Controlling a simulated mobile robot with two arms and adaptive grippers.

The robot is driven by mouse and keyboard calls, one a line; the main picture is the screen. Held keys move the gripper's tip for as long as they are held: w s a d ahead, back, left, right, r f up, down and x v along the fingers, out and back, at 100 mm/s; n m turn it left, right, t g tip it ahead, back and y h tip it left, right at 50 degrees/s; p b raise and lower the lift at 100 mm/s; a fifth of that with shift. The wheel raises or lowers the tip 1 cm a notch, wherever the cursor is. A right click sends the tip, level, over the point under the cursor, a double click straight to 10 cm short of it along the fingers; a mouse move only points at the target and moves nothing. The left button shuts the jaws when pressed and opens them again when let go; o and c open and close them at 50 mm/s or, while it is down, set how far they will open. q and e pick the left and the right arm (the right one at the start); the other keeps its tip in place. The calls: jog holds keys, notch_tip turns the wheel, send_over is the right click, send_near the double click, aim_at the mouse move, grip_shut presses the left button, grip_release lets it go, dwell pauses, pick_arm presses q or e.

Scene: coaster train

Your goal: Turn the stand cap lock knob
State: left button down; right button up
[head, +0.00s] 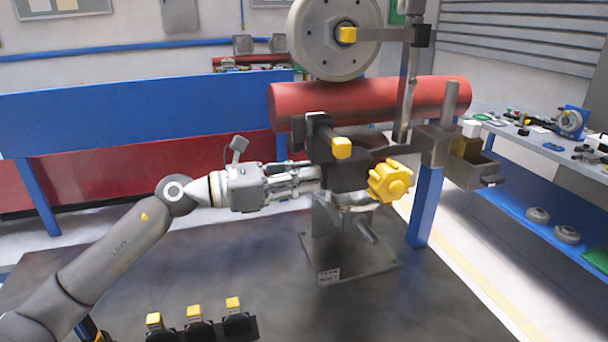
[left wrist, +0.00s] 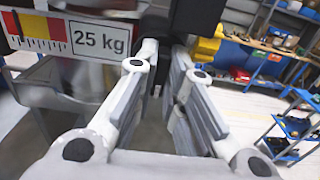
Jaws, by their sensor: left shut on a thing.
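The stand (head: 322,225) rises from a flat base plate on the dark tabletop, with a black block (head: 345,178) at its top. A yellow lobed knob (head: 390,182) sits on the block's right side. I cannot tell which part is the cap lock knob. My left gripper (head: 315,178) reaches in from the left at the black block, apart from the yellow knob. In the left wrist view, its fingers (left wrist: 160,80) close on a dark part (left wrist: 158,68), mostly hidden between them. My right gripper is not in view.
A red cylinder (head: 375,100) and a grey wheel (head: 310,50) are above and behind the stand. Several yellow-topped black pieces (head: 240,325) are at the table's front. A "25 kg" label (left wrist: 100,38) is close to the left fingers. A workbench (head: 500,128) is at right.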

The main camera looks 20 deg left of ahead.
pick_arm(q)
jog(key=shift+n, duration=0.3)
jog(key=c, duration=1.5)
grip_release()
jog(key=shift+v, duration=3.8)
jog(key=shift+d+f, duration=0.1)
